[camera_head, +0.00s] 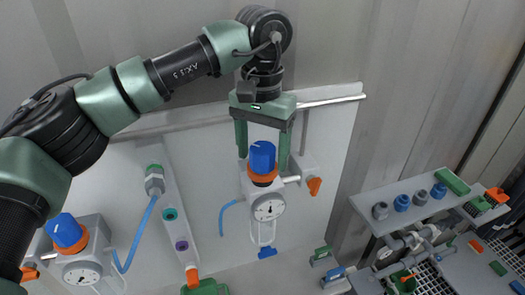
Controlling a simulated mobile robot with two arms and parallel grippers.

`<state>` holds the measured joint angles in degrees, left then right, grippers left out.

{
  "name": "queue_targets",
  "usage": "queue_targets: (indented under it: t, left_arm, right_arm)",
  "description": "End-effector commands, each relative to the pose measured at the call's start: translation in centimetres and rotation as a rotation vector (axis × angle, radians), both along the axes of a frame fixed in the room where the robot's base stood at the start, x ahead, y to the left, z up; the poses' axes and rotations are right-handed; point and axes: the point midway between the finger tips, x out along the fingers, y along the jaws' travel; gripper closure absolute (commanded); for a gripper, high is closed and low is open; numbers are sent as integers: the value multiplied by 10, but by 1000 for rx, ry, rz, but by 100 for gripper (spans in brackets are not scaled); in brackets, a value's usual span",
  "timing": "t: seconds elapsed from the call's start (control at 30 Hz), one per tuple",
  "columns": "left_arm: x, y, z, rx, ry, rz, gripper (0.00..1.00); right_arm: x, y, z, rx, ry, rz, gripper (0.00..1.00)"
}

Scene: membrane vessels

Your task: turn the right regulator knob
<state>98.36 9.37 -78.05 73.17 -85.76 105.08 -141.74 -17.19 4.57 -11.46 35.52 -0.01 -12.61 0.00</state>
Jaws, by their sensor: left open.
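The right regulator on the white panel has a blue knob (262,157) with a white pointer mark and an orange collar below it. Its round gauge (268,208) sits under the collar. My left gripper (263,160) is open, with its two green fingers on either side of the blue knob. I cannot tell whether the fingers touch it. The left regulator's blue knob (66,231) is at the lower left, above its own gauge (82,273). My right gripper is not in view.
A manifold (174,215) with coloured ports and a blue hose stands between the regulators. An orange valve handle (314,186) is just right of the right regulator. A shelf with several blue and grey fittings (402,203) is at the right.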

Motion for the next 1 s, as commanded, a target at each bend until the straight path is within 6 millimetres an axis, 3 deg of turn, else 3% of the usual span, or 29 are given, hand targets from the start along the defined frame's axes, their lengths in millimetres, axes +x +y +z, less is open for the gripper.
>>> queue_targets:
  t: [0.5,1.0]
  left_arm:
    - [0,-1,71,-1,-2,0,31]
    - [0,0,77,-1,0,-1,31]
  right_arm:
    - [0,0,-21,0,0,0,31]
    - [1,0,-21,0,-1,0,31]
